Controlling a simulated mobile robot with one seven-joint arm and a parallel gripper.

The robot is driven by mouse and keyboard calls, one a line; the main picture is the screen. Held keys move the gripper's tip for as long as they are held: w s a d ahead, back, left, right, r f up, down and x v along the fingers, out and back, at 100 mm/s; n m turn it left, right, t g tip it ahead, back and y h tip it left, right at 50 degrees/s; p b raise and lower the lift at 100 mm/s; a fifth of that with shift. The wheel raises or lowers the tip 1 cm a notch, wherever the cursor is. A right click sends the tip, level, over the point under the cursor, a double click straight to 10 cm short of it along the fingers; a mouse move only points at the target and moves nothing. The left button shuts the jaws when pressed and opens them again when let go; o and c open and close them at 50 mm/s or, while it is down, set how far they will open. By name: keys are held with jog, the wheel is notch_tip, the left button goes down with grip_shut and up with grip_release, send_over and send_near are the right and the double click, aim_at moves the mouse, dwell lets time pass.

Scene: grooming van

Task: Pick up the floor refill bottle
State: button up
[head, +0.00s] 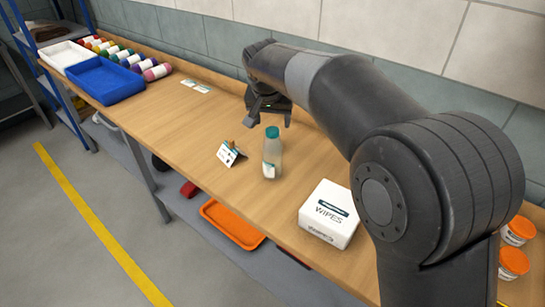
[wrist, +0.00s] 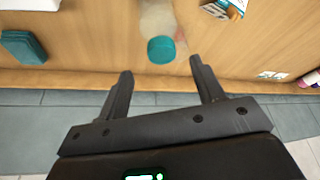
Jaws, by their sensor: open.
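A clear bottle (head: 272,158) with a teal cap and a pale label stands upright on the wooden bench, near its middle, in the head view. In the wrist view the bottle's teal cap (wrist: 161,50) shows just beyond the fingertips, roughly centred between them. My gripper (head: 268,113) is behind the bottle, towards the wall, in the head view. Its two fingers (wrist: 160,75) are spread apart with nothing between them. No other bottle like it shows, and I cannot read its label.
A small folded card (head: 231,154) stands just left of the bottle. A white wipes box (head: 329,213) is to the right, with orange-lidded tubs (head: 513,263) beyond. Blue (head: 104,80) and white trays and several coloured bottles fill the far left. An orange tray (head: 232,224) sits below the bench.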

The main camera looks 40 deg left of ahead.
aim_at(272, 129)
jog(key=x, duration=0.6)
jog(key=shift+a+f, duration=0.2)
jog(key=c, duration=1.3)
jog(key=shift+r, duration=0.1)
grip_shut()
